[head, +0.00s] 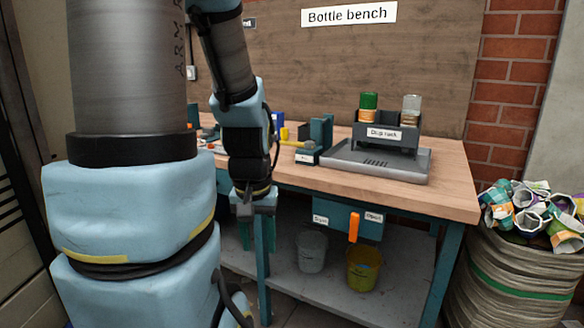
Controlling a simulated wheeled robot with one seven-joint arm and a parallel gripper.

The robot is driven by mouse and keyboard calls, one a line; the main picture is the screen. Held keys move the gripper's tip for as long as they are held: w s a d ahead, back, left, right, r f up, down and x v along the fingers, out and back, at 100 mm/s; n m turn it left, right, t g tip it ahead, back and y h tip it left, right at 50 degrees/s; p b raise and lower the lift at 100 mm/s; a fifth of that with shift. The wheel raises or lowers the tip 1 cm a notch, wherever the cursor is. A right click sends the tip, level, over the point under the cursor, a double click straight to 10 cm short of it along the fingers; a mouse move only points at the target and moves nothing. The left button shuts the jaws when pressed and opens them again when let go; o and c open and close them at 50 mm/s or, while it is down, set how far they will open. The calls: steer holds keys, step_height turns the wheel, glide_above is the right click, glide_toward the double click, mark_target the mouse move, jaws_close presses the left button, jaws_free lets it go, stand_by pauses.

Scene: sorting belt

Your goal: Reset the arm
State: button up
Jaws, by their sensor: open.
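My arm comes down from the top of the head view, and my gripper (258,232) hangs at its end, pointing down. It is in front of the front edge of the wooden workbench (445,190), below the level of its top. The teal fingers are apart, with a teal bench leg showing behind them. I see nothing held between them, though the fingertips are small and partly merge with the leg.
A drip rack (385,134) holding a green and a clear bottle stands in a grey tray (405,170). A teal fixture (321,130) is left of it. Two buckets stand on the shelf below.

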step_height(320, 180, up, 13)
steer(key=p, duration=1)
steer(key=shift+o, duration=0.2)
steer(key=shift+f, duration=0.15)
